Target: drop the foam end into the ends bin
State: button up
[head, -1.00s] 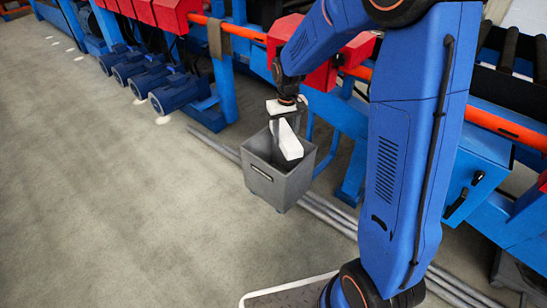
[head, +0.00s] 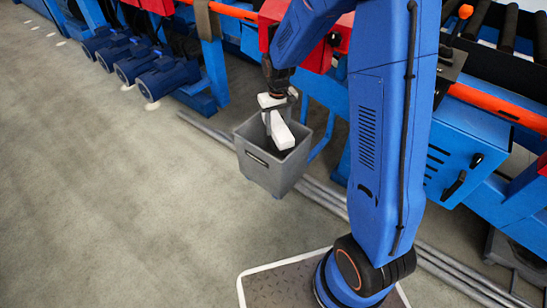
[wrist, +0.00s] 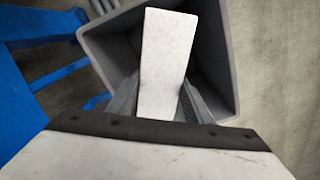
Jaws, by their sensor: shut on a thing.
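The foam end is a white block (head: 281,131), and it also shows in the wrist view (wrist: 166,62). My gripper (head: 274,122) is shut on it and points down; its two grey fingers flank the block in the wrist view. The ends bin is a grey open-topped box (head: 262,171) standing on the floor. The block hangs tilted over the bin's mouth in the head view. In the wrist view the bin's rim (wrist: 240,50) surrounds much of the block, with the dark inside behind it. How deep the block sits is hard to tell.
A blue machine frame with an orange rail (head: 495,118) and red blocks runs behind the bin. Grey pipes (head: 325,192) lie on the floor beside the bin. Several blue motors (head: 150,80) stand at the upper left. The floor at the left is clear.

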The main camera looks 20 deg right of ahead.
jog(key=o, duration=1.1)
notch_tip(320, 180, up, 17)
jog(key=shift+r, duration=0.2)
dwell(0.3)
